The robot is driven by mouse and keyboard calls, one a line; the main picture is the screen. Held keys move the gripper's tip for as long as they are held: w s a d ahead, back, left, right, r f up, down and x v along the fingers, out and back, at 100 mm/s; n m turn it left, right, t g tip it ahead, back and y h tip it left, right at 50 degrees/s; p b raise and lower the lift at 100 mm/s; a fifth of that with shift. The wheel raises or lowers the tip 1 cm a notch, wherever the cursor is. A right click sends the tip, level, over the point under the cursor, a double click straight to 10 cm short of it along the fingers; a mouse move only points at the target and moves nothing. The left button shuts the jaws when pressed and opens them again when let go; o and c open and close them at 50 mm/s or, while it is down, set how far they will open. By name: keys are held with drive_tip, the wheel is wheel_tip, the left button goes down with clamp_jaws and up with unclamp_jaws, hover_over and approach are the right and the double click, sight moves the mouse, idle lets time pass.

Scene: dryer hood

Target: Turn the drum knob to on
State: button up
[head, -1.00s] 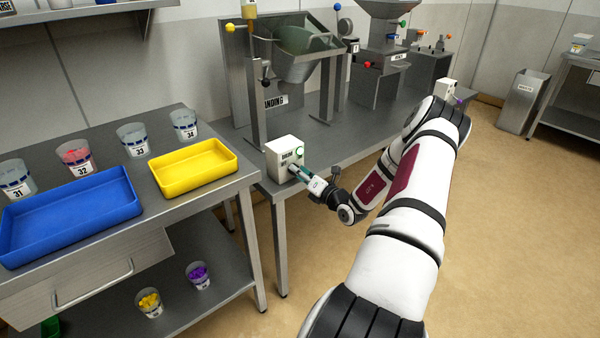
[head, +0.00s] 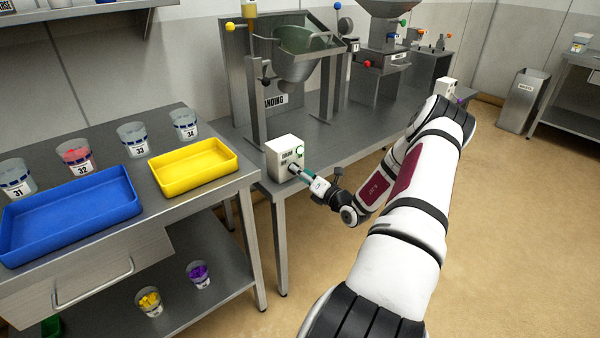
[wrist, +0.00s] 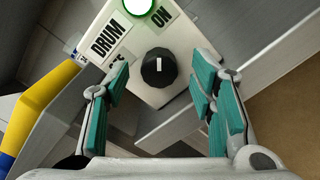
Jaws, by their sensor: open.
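The drum knob (wrist: 158,72) is a round black knob on the front of a white control box (head: 284,158). Its white mark stands upright in the wrist view, on the side towards the ON label (wrist: 162,16). A DRUM label (wrist: 104,40) and a partly hidden second label are left of it. A round green-rimmed lamp (wrist: 138,4) with a bright pale centre is above. My gripper (wrist: 161,78) is open, its teal-padded fingers to either side of the knob with visible gaps. In the head view, my gripper (head: 304,176) is close in front of the box; the knob is hidden there.
The box stands at the front corner of a steel bench with a tilted drum (head: 300,55) behind it. Left is a table with a yellow tray (head: 194,180), a blue tray (head: 70,232) and several numbered cups. Open floor lies to the right.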

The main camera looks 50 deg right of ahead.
drive_tip(key=v, duration=1.1)
drive_tip(key=shift+w+a, duration=0.1)
drive_tip(key=w+a+r+n+g+y+p, duration=0.1)
drive_tip(key=w+a+r+n+g+y, duration=0.25)
drive_tip(key=a+r+n+y, duration=0.45)
drive_tip(key=w+a+r+n+g+y+p, duration=0.15)
drive_tip(key=w+a+r+n+y, duration=0.35)
drive_tip(key=a+r+n, duration=0.65)
drive_tip(key=s+a+r+n+g+y, duration=0.1)
drive_tip(key=s+a+r+n+g, duration=0.15)
drive_tip(key=a+n+g, duration=0.7)
drive_tip(key=s+a+r+n+g+h+p, duration=0.1)
drive_tip(key=s+a+r+n+h, duration=0.15)
drive_tip(key=s+a, duration=0.35)
drive_tip(key=s+a+r+n+g+h+p, duration=0.1)
drive_tip(key=s+a+r+n, duration=0.3)
drive_tip(key=a, duration=0.4)
drive_tip(key=s+r+n+t+h+p, duration=0.2)
drive_tip(key=s+r+n+h, duration=0.4)
drive_tip(key=s+n, duration=0.6)
drive_tip(key=shift+s+r+t, duration=0.2)
drive_tip(key=shift+r+t, duration=0.35)
drive_tip(key=shift+r, duration=0.15)
